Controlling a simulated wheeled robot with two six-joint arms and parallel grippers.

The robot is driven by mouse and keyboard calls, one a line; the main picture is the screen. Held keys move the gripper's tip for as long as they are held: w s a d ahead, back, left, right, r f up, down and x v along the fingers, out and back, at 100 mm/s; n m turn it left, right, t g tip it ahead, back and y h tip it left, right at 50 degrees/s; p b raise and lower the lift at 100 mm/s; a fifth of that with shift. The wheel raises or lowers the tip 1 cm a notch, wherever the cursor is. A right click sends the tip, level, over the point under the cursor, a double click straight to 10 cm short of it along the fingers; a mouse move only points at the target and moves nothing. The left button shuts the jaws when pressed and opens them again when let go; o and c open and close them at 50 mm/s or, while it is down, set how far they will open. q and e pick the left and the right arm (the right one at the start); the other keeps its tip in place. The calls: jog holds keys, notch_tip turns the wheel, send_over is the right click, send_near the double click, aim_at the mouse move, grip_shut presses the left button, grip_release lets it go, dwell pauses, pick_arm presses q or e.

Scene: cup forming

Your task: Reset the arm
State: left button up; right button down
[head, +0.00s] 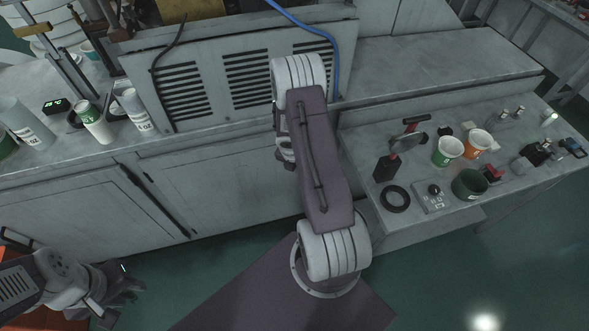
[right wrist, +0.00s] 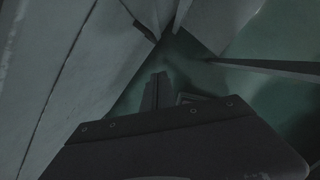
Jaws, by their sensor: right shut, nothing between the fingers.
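My right arm rises in the middle of the head view and bends at a white joint beside the slatted machine. Its forearm and gripper are mostly hidden behind the upper link. In the right wrist view the right gripper (right wrist: 158,92) is dark and appears shut and empty, with cabinet sides and green floor beyond. My left gripper (head: 124,286) is at the lower left of the head view, over the floor in front of the cabinets. It holds no clear object, and its finger gap is hard to make out.
A grey slatted machine (head: 215,75) stands on the cabinet counter. White and green bottles (head: 95,122) stand at left. On the right-hand table are a green-banded cup (head: 447,151), an orange cup (head: 477,143), a dark green container (head: 468,185) and a black ring (head: 395,199). Floor lies open in front.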

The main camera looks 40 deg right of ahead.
jog(key=w+a+r+t, duration=0.2)
jog(key=w+a+r, duration=0.2)
jog(key=r, duration=0.3)
jog(key=w+a+r+t, duration=0.1)
jog(key=w+a+r, duration=0.2)
jog(key=a+r, duration=0.25)
jog(key=s+a+r+m+g+y, duration=0.1)
jog(key=s+a+r+m, duration=0.1)
jog(key=s+a+m, duration=0.4)
jog(key=s+a+r+m+g+y, duration=0.1)
jog(key=s+a+r+m, duration=0.2)
jog(key=m, duration=1.4)
jog(key=s+a, duration=0.3)
jog(key=s, duration=0.4)
jog(key=shift+s+g+y, duration=0.3)
jog(key=shift+g, duration=0.1)
